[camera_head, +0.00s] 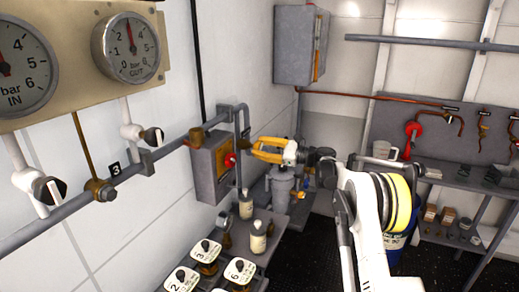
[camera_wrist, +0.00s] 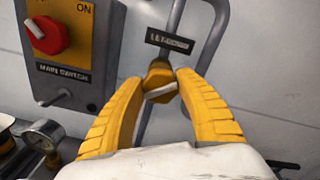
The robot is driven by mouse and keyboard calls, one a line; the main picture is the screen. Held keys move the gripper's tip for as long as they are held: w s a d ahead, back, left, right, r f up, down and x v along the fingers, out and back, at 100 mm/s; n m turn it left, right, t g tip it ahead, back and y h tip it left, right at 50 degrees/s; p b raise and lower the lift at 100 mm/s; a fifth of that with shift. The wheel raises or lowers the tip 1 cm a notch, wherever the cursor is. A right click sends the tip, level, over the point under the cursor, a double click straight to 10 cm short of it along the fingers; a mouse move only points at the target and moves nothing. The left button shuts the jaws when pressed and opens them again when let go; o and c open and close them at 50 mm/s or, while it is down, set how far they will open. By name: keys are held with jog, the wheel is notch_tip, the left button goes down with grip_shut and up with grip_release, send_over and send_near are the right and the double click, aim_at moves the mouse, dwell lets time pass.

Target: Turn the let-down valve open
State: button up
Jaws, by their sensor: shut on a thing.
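The let-down valve (camera_wrist: 158,76) is a small brass body with a pale grey handle, on a thin grey pipe below a dark plate reading LET-DOWN (camera_wrist: 169,41). In the wrist view my gripper (camera_wrist: 163,84) has its yellow fingers on both sides of the valve, shut on its handle. The handle lies slightly tilted across between the fingertips; its far parts are partly hidden.
The main switch box (camera_wrist: 70,45) with a red knob is close left of my gripper. A bent grey pipe (camera_wrist: 215,35) runs close on the right. A small gauge (camera_wrist: 44,134) sits lower left.

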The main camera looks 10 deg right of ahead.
jog(key=n, duration=0.5)
jog(key=shift+n+b, duration=0.3)
jog(key=n, duration=0.4)
jog(key=shift+n, duration=0.3)
jog(key=o, duration=1.2)
jog(key=shift+a+f, duration=0.1)
jog(key=v, duration=1.2)
